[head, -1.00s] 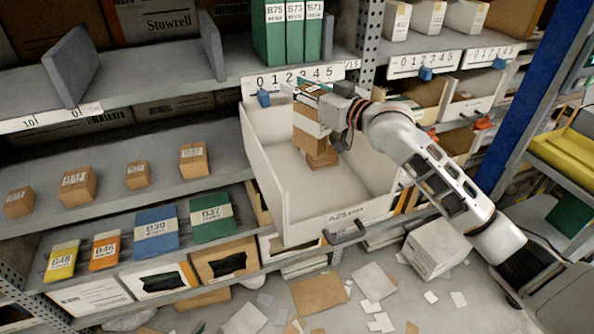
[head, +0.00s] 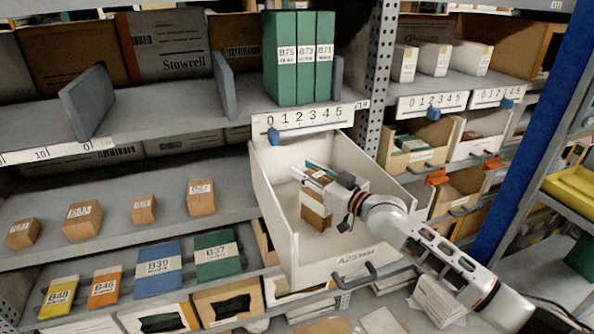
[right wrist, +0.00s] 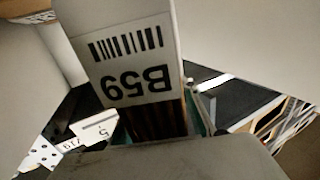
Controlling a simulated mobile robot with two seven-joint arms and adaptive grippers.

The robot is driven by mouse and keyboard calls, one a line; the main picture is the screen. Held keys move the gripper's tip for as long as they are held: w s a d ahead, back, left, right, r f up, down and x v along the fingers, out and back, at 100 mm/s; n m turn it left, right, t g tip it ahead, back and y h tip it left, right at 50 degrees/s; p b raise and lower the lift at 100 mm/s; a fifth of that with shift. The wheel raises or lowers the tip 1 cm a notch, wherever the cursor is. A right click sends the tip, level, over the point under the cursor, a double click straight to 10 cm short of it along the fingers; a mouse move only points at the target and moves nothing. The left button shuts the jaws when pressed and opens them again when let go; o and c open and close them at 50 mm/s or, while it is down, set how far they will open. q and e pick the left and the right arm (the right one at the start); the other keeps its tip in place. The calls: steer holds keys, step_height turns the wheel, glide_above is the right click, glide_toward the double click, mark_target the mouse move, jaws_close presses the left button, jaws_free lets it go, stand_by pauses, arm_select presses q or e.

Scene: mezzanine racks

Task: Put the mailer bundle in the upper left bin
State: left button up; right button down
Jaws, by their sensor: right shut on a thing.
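A white open bin (head: 283,222), pulled out of the rack, has a handle and a partly readable "A25" label on its front. My right gripper (head: 318,180) is inside its outline, shut on the mailer bundle (head: 314,208). The bundle looks brown with a white band. In the right wrist view the bundle (right wrist: 130,60) has a barcode and an upside-down "B59". Whether it touches the bin floor is hidden. My left gripper is not in view.
Green binders (head: 300,60) stand above the bin behind a numbered scale strip (head: 312,117). Small brown boxes (head: 83,221) sit on the shelf to the left. Other bins (head: 415,150) are close on the right, beside a blue post (head: 535,125).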

steer(key=w+a, duration=0.1)
steer(key=w+a+f, duration=0.1)
steer(key=shift+w+a+b, duration=0.15)
steer(key=shift+w+b, duration=0.15)
steer(key=shift+w, duration=0.05)
steer(key=shift+a+f, duration=0.1)
steer(key=shift+f, duration=0.15)
steer(key=c, duration=1.6)
jaws_free()
steer(key=shift+o, duration=0.2)
steer(key=shift+r, duration=0.1)
